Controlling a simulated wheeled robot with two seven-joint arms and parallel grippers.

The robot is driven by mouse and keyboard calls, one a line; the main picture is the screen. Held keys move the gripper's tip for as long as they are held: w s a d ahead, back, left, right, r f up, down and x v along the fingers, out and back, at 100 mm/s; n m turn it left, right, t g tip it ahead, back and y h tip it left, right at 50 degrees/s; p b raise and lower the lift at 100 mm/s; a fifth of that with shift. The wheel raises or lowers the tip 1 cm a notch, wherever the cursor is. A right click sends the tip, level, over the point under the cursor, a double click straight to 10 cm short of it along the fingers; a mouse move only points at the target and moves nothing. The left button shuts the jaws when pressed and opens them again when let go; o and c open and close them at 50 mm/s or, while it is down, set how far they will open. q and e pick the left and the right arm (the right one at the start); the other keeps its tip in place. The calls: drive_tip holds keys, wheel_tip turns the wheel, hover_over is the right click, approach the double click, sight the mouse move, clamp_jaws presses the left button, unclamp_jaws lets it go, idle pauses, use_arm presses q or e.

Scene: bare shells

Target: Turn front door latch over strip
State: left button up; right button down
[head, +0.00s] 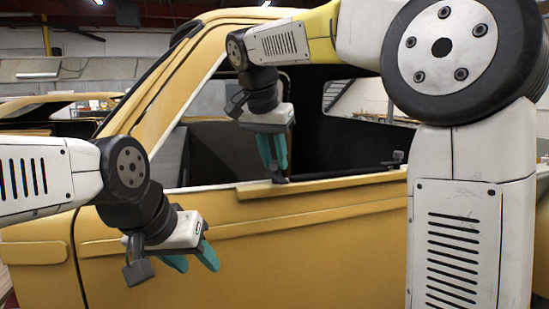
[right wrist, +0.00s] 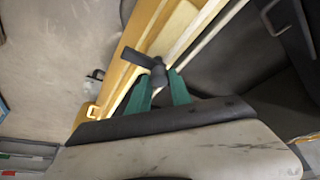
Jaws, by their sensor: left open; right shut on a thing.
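The front door latch (head: 280,179) is a small dark handle on the window sill of the yellow door (head: 150,262). In the right wrist view the latch (right wrist: 140,60) has a round end near my fingertips and a bar pointing up and left across the yellow sill. A yellow strip (head: 330,184) lies along the sill. My right gripper (head: 277,176) points down with its teal fingers shut on the latch. The fingers also show in the right wrist view (right wrist: 163,82). My left gripper (head: 201,266) is open and empty, low in front of the door.
A second dark latch (head: 396,157) stands further right on the sill. The slanted yellow window pillar (head: 165,95) rises at the left. The window opening above the sill is free of glass. Another yellow shell (head: 60,103) stands behind at the left.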

drive_tip(key=shift+n, duration=0.3)
drive_tip(key=n+y, duration=0.1)
drive_tip(key=n, duration=0.2)
drive_tip(key=shift+d+n+y, duration=0.15)
drive_tip(key=shift+n+y, duration=0.25)
drive_tip(key=n, duration=0.2)
drive_tip(key=n+y, duration=0.1)
drive_tip(key=n, duration=0.1)
drive_tip(key=shift+d+n+y, duration=0.15)
drive_tip(key=shift+n+y, duration=0.15)
drive_tip(key=n, duration=0.2)
drive_tip(key=n+y, duration=0.1)
drive_tip(key=n, duration=0.1)
drive_tip(key=shift+w+g+y, duration=0.1)
drive_tip(key=shift+g+y, duration=0.2)
drive_tip(key=shift+g, duration=0.1)
drive_tip(key=n, duration=0.2)
drive_tip(key=n+g+y, duration=0.1)
drive_tip(key=n, duration=0.2)
drive_tip(key=shift+d+g, duration=0.1)
drive_tip(key=shift+g, duration=0.2)
drive_tip(key=shift+n, duration=0.3)
drive_tip(key=c, duration=1.2)
unclamp_jaws()
